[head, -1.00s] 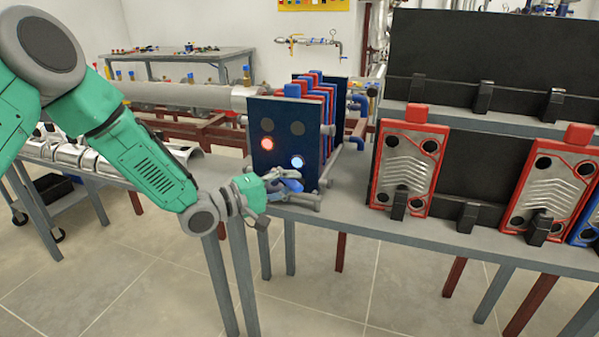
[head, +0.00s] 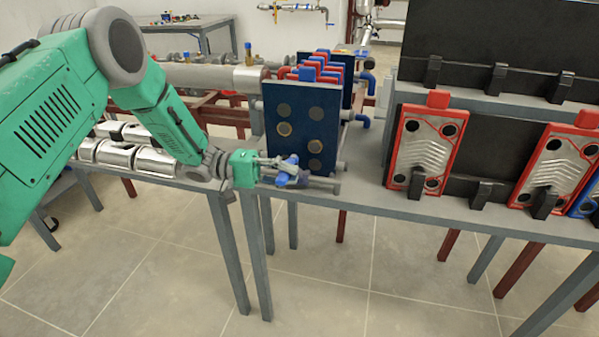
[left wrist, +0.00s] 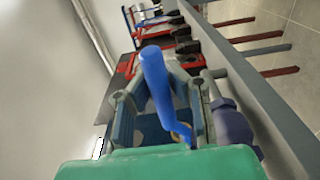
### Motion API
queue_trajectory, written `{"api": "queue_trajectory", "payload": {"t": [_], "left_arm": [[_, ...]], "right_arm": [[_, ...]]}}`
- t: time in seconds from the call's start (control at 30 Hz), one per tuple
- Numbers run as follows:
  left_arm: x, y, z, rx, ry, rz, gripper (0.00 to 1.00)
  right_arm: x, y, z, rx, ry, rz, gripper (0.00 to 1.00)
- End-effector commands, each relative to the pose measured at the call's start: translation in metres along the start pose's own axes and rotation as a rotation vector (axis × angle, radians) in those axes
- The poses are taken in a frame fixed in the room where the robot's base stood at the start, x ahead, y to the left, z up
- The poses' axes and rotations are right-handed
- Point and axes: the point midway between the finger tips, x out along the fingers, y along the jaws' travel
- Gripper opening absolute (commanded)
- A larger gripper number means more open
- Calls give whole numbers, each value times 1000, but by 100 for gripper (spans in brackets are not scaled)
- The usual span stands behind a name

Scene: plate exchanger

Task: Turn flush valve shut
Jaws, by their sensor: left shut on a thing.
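The flush valve's blue handle (head: 292,176) is at the front foot of the plate exchanger (head: 303,125), just above the table edge. My left gripper (head: 284,172) is at this handle and shut on it. In the left wrist view the blue handle (left wrist: 158,88) stands up as a long lever between the grey fingers of the left gripper (left wrist: 160,100). A dark blue-purple valve part (left wrist: 232,125) lies to the right of the fingers. The fingers partly hide the valve, so the handle's exact angle is hard to tell. My right gripper is not in view.
The grey table (head: 370,203) runs along the front, with clear floor before it. Red-framed plates (head: 424,150) stand in a black rack at right. A thick grey pipe (head: 215,77) runs behind my left arm. Silver cylinders (head: 125,152) lie at left.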

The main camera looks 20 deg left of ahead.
Motion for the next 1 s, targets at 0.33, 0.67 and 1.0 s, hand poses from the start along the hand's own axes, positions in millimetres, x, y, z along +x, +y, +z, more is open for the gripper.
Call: {"api": "queue_trajectory", "payload": {"t": [0.33,0.67,1.0], "left_arm": [[-14,-4,0,-4,-62,-7,0],[-18,-4,0,-3,-63,-1,0],[-12,-1,0,2,-66,0,35]], "right_arm": [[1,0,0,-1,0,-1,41],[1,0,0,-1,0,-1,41],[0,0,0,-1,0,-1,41]]}}
